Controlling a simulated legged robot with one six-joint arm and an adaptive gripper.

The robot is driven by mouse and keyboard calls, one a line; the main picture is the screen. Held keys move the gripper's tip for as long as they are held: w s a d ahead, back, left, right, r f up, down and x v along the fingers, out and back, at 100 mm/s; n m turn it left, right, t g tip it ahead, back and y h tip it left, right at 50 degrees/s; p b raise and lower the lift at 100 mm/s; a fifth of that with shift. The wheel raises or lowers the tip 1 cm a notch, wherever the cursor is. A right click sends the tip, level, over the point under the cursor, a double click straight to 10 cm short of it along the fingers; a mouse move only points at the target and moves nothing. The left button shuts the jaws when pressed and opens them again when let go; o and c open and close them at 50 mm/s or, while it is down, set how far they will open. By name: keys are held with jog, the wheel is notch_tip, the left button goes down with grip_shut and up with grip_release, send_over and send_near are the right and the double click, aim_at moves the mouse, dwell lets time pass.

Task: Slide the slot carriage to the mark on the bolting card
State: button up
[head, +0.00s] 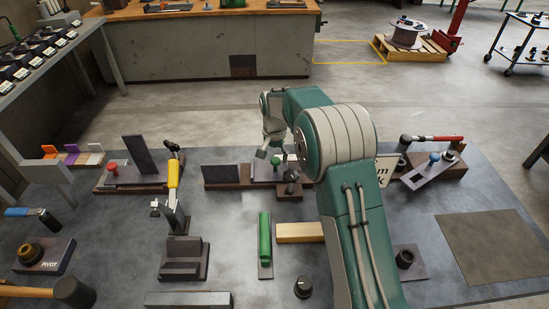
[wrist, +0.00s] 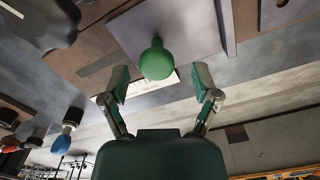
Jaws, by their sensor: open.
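My gripper (head: 266,151) is open above the middle brown-based fixture (head: 228,184). In the wrist view my gripper (wrist: 161,82) has its fingers apart, with a round green knob (wrist: 157,60) in line with the gap between them. I cannot tell whether a finger touches it. The knob stands on a flat grey plate (wrist: 170,22), which looks like the slot carriage. A white card (head: 386,169) with black lettering stands right of my arm, largely hidden, so its mark cannot be read.
A red-knobbed fixture (head: 113,169) stands left and a blue-knobbed one (head: 434,158) right. A brown mat (head: 492,248) at right is bare.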

jog(key=shift+d+f, duration=0.1)
jog(key=shift+f, duration=0.35)
grip_shut()
jog(key=d, duration=0.9)
jog(key=shift+d, duration=0.15)
grip_release()
jog(key=shift+f, duration=0.1)
